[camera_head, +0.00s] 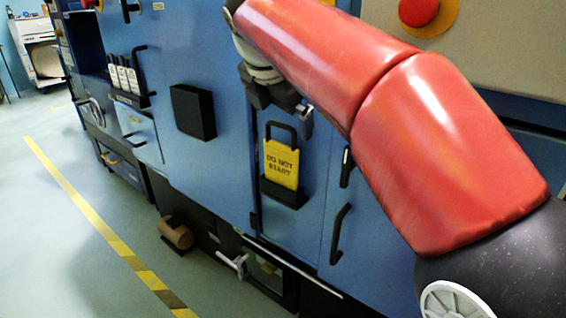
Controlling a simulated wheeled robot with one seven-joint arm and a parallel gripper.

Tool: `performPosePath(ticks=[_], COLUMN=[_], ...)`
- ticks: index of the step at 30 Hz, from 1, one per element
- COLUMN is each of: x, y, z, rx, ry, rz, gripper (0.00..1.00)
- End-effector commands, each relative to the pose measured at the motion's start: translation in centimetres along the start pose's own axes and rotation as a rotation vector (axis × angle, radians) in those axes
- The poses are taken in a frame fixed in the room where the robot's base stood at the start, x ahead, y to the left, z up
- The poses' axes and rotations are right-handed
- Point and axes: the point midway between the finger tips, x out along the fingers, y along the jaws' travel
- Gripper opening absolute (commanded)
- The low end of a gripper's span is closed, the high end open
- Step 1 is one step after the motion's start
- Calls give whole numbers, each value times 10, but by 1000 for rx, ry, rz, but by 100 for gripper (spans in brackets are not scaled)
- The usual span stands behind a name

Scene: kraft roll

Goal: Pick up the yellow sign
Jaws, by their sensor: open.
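The yellow sign (282,165) reads "DO NOT START" and stands upright in a black holder (284,194) on the front of the blue machine. A dark looped handle (282,128) rises from the sign's top. My gripper (283,110) is open and empty. In the picture it appears just above the handle, with its fingers pointing down; its depth from the sign is hard to judge. The sign's lower end is hidden in the holder.
Black door handles (341,232) stick out to the right of the sign. A black box (193,112) juts out at left. A brown roll (176,233) sits low by the machine. The green floor (70,255) at left is clear, with a yellow-black stripe.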

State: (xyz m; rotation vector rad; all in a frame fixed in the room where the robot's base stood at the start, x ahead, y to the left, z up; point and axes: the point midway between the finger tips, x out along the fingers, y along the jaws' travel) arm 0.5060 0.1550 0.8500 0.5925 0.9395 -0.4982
Motion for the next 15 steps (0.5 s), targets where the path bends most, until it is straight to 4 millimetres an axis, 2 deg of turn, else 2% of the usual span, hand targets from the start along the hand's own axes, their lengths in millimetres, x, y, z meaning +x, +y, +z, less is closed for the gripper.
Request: performPosePath(ticks=[5,12,15], x=[17,53,59], y=[1,4,5], z=[-1,-3,-2], rx=[1,2,2], ry=[1,1,0], rz=[-1,-2,-1], gripper=[100,100,100])
